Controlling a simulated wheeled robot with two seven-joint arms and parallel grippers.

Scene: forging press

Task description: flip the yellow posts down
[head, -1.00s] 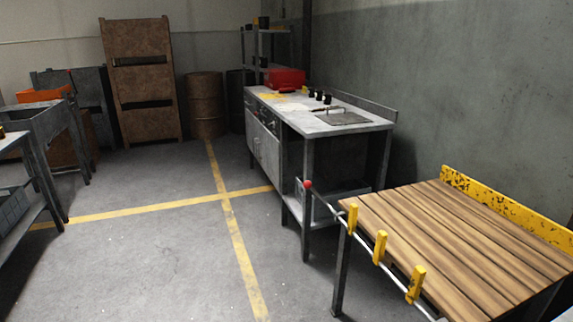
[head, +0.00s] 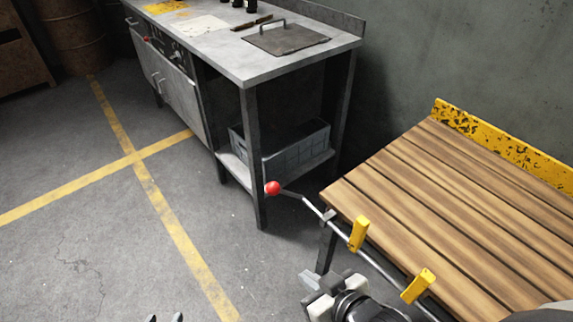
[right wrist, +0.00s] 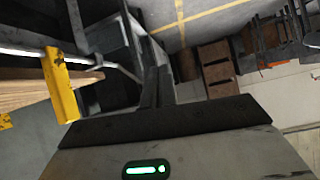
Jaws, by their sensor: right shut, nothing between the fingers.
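The wooden-slat table (head: 450,200) has a metal rod (head: 375,262) along its near-left edge, ending in a red ball handle (head: 273,188). Two yellow posts stand up on the rod: one nearer the handle (head: 358,233) and one further along it (head: 418,285). A third post is not visible in the head view. My right gripper (head: 312,281) is shut and empty, left of and below the first post. In the right wrist view its fingers (right wrist: 157,87) are together, with a yellow post (right wrist: 60,85) to their left, apart. My left gripper (head: 164,318) barely shows at the bottom edge, tips apart.
A grey workbench (head: 225,52) with a lidded plate (head: 287,38) on top and a grey crate (head: 290,145) on its lower shelf stands behind the handle. A yellow backboard (head: 500,145) lines the table's far edge. The floor at left is clear.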

